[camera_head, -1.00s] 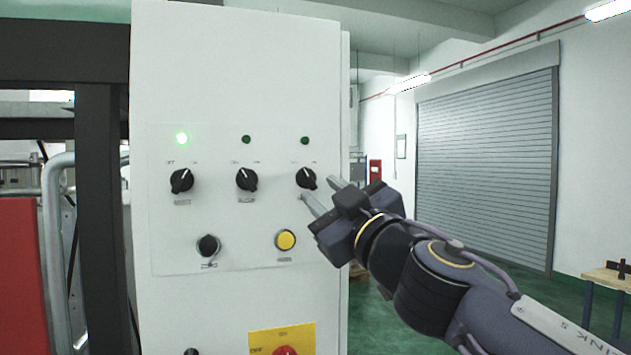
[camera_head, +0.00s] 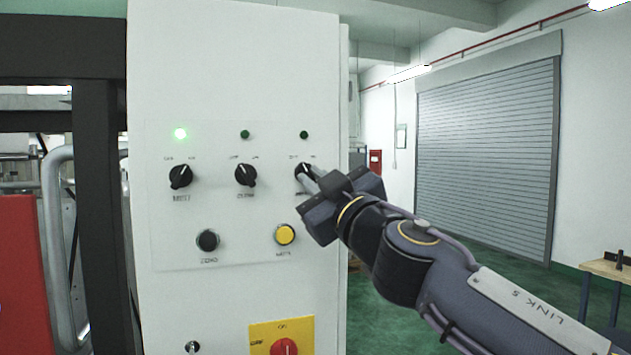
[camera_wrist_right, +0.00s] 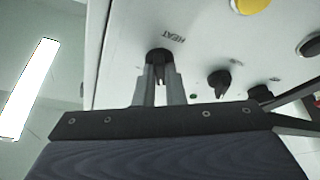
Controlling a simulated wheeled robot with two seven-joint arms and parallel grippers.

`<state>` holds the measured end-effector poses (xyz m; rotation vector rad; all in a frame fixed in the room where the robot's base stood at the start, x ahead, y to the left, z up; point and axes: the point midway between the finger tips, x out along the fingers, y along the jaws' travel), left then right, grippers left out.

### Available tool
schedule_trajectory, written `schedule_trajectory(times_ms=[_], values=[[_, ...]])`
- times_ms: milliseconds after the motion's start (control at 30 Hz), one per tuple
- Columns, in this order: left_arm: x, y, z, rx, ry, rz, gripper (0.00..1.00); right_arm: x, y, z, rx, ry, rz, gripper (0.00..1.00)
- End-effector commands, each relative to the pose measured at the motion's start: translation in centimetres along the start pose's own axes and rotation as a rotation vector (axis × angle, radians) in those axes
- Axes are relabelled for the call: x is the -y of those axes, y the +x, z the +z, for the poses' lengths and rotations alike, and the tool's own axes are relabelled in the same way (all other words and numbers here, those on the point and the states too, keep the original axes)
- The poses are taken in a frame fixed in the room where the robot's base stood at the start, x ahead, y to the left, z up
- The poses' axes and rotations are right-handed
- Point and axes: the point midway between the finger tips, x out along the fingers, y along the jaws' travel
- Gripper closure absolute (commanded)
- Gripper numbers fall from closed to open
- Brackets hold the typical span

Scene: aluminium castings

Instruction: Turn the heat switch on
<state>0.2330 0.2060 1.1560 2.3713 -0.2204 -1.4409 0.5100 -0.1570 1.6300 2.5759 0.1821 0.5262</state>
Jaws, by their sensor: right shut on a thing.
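The heat switch is a black rotary knob (camera_head: 302,171) at the right end of the upper row on the white control panel. In the right wrist view the knob (camera_wrist_right: 158,56) has the label HEAT beside it. My right gripper (camera_head: 312,178) is shut on this knob, with one finger on each side of it in the wrist view (camera_wrist_right: 160,80). The gripper partly hides the knob in the head view. The small lamp (camera_head: 304,135) above the knob is dark green and unlit. My left gripper is not in view.
Two more black knobs (camera_head: 181,176) (camera_head: 245,175) sit left in the same row. Below are a black button (camera_head: 207,240), a yellow button (camera_head: 285,235) and a red switch (camera_head: 285,347) on a yellow plate. Open floor lies right of the cabinet.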

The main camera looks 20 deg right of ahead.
Motion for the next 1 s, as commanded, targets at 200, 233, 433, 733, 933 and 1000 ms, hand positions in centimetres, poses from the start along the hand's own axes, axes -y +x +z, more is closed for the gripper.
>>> schedule_trajectory(times_ms=[200,233,433,733,933,1000], values=[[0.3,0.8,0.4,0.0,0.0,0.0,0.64,0.1,-0.1,0.2,-0.001,0.028,0.013,1.0],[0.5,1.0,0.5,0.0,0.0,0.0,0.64,0.2,-0.1,0.2,-0.002,0.038,0.016,1.0],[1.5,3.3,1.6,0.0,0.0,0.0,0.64,0.5,-0.2,0.5,-0.003,0.139,0.057,1.0],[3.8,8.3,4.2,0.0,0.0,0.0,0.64,1.1,-0.3,0.7,-0.003,0.386,0.156,1.0],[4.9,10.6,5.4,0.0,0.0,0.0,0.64,1.2,-0.1,0.3,-0.001,0.562,0.228,1.0],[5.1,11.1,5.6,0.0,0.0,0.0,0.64,1.2,0.0,0.1,-0.001,0.62,0.252,1.0]])
